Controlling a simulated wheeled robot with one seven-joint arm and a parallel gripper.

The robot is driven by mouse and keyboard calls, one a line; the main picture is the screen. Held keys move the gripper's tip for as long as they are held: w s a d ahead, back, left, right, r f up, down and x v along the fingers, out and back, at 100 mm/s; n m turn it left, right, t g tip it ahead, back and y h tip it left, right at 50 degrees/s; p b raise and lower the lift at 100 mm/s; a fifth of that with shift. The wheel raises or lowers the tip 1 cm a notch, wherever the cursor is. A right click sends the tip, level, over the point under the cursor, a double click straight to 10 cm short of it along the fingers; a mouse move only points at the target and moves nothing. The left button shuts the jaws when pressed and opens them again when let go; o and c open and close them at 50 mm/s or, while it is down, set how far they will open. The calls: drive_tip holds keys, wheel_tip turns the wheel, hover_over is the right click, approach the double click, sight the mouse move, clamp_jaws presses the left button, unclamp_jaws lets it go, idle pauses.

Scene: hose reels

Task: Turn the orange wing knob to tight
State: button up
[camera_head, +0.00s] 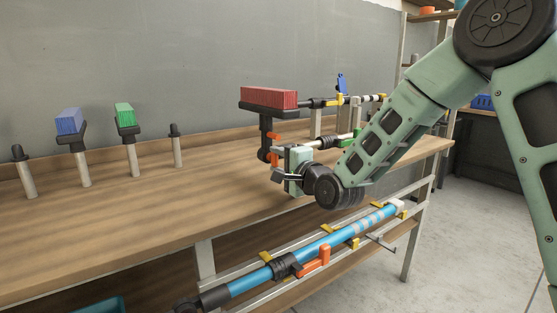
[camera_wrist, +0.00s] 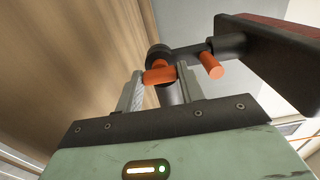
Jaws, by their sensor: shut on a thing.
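The orange wing knob (camera_wrist: 158,76) sits between the two fingers of my gripper (camera_wrist: 161,80) in the wrist view, on a black post. My gripper is shut on it. In the head view, the orange knob (camera_head: 273,158) shows low on the black post, just left of my gripper (camera_head: 283,166). The black post (camera_head: 265,130) carries a red ribbed block (camera_head: 269,98) in a black holder. A second orange peg (camera_wrist: 212,66) sticks out right of the fingers, apart from them. I cannot read any tightness mark.
The wooden bench (camera_head: 150,225) is largely bare at the left. A blue block (camera_head: 69,122) and a green block (camera_head: 124,113) stand on posts near the back wall. A blue tube (camera_head: 330,245) lies on the lower rack. Metal rods with yellow clips (camera_head: 335,101) run behind my arm.

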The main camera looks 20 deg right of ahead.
idle(0.4)
drive_tip(key=o, duration=1)
drive_tip(key=shift+s, duration=0.15)
drive_tip(key=b+v, duration=1.1)
drive_tip(key=v, duration=0.6)
drive_tip(key=shift+b, duration=0.35)
